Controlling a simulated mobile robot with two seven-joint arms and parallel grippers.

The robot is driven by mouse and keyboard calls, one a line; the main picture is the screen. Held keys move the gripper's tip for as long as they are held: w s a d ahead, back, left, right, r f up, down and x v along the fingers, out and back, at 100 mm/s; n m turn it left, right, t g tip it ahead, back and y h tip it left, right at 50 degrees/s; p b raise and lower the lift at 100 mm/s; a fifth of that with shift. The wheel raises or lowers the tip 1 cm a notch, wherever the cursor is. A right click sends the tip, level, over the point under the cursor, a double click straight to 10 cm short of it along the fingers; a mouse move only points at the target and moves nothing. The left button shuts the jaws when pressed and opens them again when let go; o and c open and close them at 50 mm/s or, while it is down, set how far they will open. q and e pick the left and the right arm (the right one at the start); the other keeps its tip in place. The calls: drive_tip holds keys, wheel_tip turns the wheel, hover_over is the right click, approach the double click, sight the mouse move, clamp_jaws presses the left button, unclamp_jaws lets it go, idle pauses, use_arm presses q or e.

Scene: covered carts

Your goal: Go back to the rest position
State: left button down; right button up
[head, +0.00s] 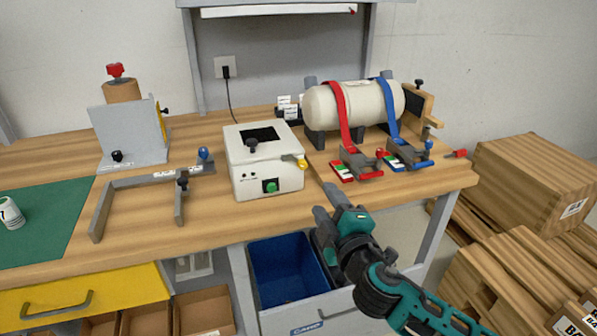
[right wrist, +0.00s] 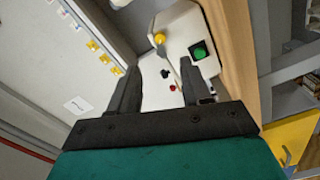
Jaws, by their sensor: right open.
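My right gripper (head: 328,213) is in front of the workbench's front edge in the head view, to the right of the blue bin. In the right wrist view its two dark fingers (right wrist: 160,88) stand apart with nothing between them. Beyond them is the white box device (right wrist: 157,68) with a green button and a yellow knob. The same white device (head: 265,178) sits on the bench in the head view, left of and behind the gripper. My left gripper does not show in either view.
The wooden workbench (head: 335,201) carries a tank (head: 354,107) held by red and blue straps, a grey bracket frame (head: 135,186) and a green mat (head: 62,226). A blue bin (head: 283,272) is below the front edge. Wooden crates (head: 530,180) stand at the right.

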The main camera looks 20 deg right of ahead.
drive_tip(key=s+a+f+m+g+y, duration=0.1)
drive_tip(key=s+f+m+g, duration=0.6)
drive_tip(key=s+f, duration=1.2)
wheel_tip(320, 180, down, 4)
drive_tip(key=m, duration=0.4)
drive_tip(key=shift+s+a+r+m, duration=0.2)
drive_tip(key=shift+s+r+m, duration=0.05)
drive_tip(key=shift+s+m, duration=0.15)
